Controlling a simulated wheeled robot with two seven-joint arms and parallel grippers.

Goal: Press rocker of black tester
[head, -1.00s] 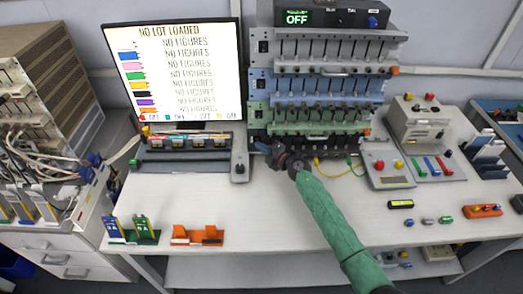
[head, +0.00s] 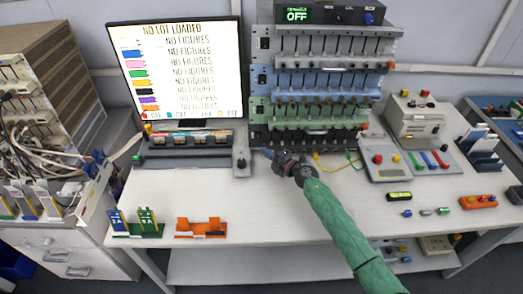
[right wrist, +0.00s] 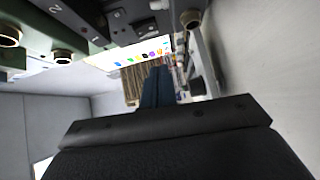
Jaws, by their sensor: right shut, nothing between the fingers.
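The black tester (head: 345,136) is the lowest unit of the stack, below the green tester (head: 300,112). My right arm and gripper cover part of its lower front, and I cannot make out its rocker. My right gripper (head: 268,154) is shut and empty, low in front of the left end of the black tester. Its fingers point left in the head view. In the right wrist view the shut blue fingers (right wrist: 156,87) show with nothing between them, below dark panels with round metal knobs. I cannot tell whether they touch anything. My left gripper is not in view.
A small grey box with a black knob (head: 241,161) stands just left of my right gripper, beside a black cell holder (head: 185,149). A yellow and a green lead lie right of the gripper. The front middle of the white table (head: 265,215) is clear.

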